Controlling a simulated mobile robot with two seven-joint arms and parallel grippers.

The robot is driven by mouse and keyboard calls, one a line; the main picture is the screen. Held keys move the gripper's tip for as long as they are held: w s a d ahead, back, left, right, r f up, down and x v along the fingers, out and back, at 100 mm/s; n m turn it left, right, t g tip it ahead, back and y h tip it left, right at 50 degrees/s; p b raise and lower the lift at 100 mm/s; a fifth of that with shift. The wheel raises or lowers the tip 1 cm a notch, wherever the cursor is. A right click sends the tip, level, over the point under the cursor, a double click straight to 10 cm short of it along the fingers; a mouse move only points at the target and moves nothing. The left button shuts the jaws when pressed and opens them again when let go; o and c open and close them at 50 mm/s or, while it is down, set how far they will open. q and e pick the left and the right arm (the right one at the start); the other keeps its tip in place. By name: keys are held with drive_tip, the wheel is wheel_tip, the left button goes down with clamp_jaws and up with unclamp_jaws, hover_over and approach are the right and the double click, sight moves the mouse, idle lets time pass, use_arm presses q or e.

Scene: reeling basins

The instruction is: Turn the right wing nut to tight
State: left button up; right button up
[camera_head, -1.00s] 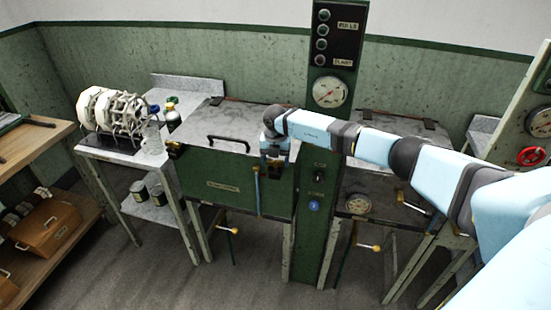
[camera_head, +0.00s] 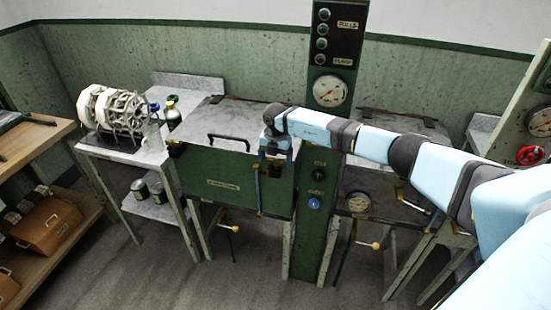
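The left green basin (camera_head: 225,188) has a grey lid (camera_head: 215,117) that lies closed, with a black bar handle. My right gripper (camera_head: 275,160) points down at the lid's front right corner. It covers that corner, so the right wing nut is hidden or too small to make out. I cannot tell whether the fingers are open or touch the nut. A dark fitting with a yellowish part (camera_head: 174,150) sits at the basin's front left corner. My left gripper is not in view.
A green column (camera_head: 320,190) with a gauge (camera_head: 330,90) stands just right of the gripper. A second basin (camera_head: 380,185) lies under my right arm. A side table (camera_head: 135,152) with a white reel (camera_head: 115,110) and bottles stands at the left. The floor in front is clear.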

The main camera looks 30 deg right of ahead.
sight(276, 159)
drive_tip(key=shift+o, duration=0.2)
wheel_tip(276, 159, up, 14)
drive_tip(key=b, duration=0.2)
idle(0.3)
drive_tip(key=shift+f, duration=0.15)
